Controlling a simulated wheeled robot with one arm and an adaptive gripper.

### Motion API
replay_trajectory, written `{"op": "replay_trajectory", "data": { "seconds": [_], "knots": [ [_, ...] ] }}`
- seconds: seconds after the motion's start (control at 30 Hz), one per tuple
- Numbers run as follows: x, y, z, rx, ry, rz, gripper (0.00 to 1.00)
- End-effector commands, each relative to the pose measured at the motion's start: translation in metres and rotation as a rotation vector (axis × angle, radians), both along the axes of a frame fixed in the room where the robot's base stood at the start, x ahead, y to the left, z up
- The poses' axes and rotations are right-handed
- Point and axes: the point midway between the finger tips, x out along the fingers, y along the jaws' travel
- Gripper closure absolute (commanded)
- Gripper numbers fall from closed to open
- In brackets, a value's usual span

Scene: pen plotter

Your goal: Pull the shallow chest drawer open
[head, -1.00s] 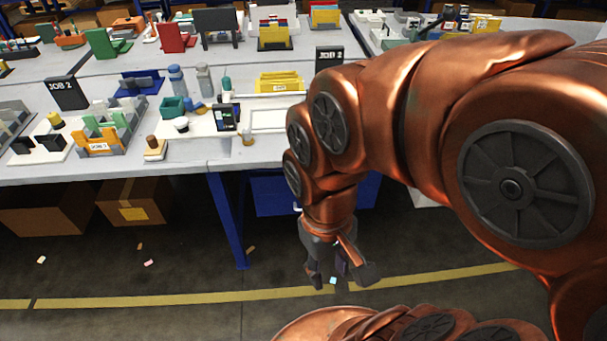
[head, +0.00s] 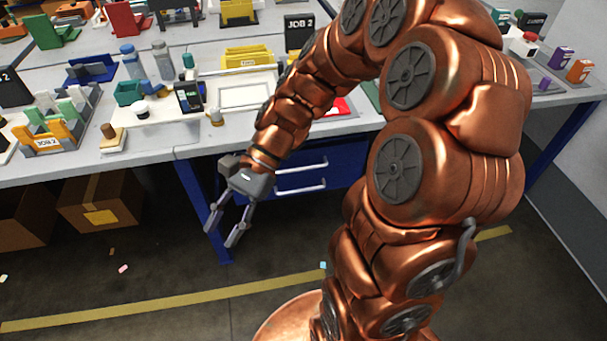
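The blue drawer chest (head: 332,168) hangs under the workbench. Two pale bar handles show on its front, an upper handle (head: 302,165) and a lower handle (head: 301,189). The drawers look shut, and my arm hides part of the chest's upper right. My gripper (head: 221,236) is left of the handles, in front of the blue table leg. Its two fingers point down and are spread apart, with nothing between them. It does not touch a handle.
The workbench (head: 185,139) above holds trays, bottles and a yellow bin (head: 247,57). A blue table leg (head: 203,209) stands behind my gripper. Cardboard boxes (head: 100,205) lie under the bench at left. The floor in front is mostly clear.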

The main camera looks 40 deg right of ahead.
Motion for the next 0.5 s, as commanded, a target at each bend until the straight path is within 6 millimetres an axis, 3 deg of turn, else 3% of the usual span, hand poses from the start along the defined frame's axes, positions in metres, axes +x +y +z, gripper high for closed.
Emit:
{"op": "replay_trajectory", "data": {
  "seconds": [0.03,0.27,0.5],
  "knots": [
    [0.012,-0.003,-0.012,0.040,0.051,-0.066,0.61],
    [0.070,-0.025,-0.035,0.224,0.276,-0.367,0.61],
    [0.128,-0.074,-0.070,0.436,0.531,-0.669,0.61]
  ]
}}
